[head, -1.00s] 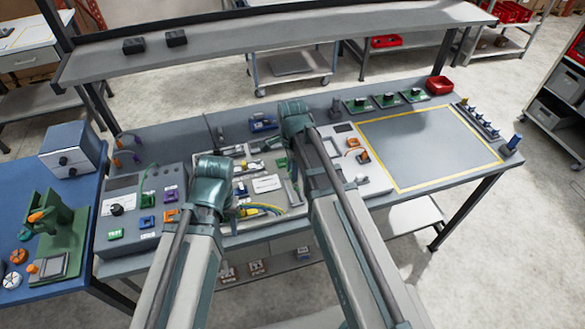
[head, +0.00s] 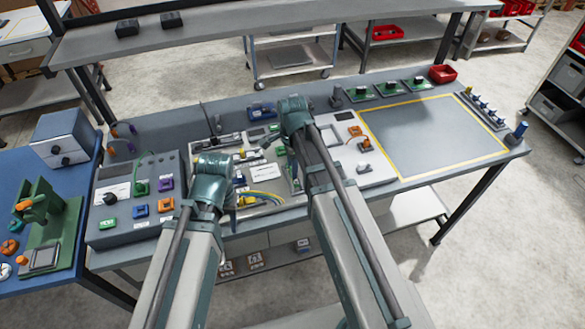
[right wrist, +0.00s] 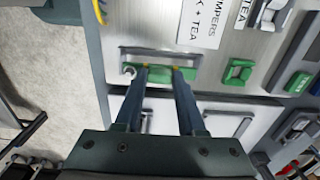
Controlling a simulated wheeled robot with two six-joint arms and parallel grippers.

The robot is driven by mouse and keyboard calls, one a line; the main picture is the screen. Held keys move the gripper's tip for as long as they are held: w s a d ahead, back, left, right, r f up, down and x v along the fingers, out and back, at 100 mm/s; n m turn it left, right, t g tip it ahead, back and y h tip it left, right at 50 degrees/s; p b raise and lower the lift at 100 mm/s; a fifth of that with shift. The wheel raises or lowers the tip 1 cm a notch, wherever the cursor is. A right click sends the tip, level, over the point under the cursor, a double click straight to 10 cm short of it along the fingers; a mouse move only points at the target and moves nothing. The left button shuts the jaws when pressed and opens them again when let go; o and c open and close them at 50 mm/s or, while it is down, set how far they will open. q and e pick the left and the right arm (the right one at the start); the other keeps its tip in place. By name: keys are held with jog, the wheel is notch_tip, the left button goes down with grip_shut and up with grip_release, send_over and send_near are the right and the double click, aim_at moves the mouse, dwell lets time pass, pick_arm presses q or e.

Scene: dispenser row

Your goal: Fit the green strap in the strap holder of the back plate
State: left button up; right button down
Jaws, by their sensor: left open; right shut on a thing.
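In the right wrist view my right gripper (right wrist: 159,76) is shut on the green strap (right wrist: 160,71), a short green piece with yellow at one end between the fingertips. The strap is at a rectangular metal frame (right wrist: 197,56) on the grey back plate (right wrist: 220,42), which looks like the strap holder. I cannot tell whether the strap is seated in it or just above. In the head view my right fingertips and the strap are hidden behind my right arm. My left gripper (head: 232,198) is open beside yellow cables (head: 262,195), its fingers partly hidden by its wrist.
Another green part (right wrist: 238,73) sits on the plate to the right of the frame. A grey control box (head: 133,205) with coloured connectors stands at the left. A yellow-outlined mat (head: 440,135) at the right is clear. A red bin (head: 442,74) stands behind it.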

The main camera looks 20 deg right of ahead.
jog(key=shift+f, duration=0.25)
dwell(0.3)
jog(key=shift+f+b, duration=0.45)
jog(key=shift+b, duration=0.25)
jog(key=shift+f+b, duration=0.35)
jog(key=shift+c, duration=1.8)
grip_release()
jog(key=shift+r, duration=0.1)
notch_tip(320, 180, up, 7)
jog(key=p, duration=0.7)
notch_tip(320, 180, up, 14)
jog(key=p, duration=1.4)
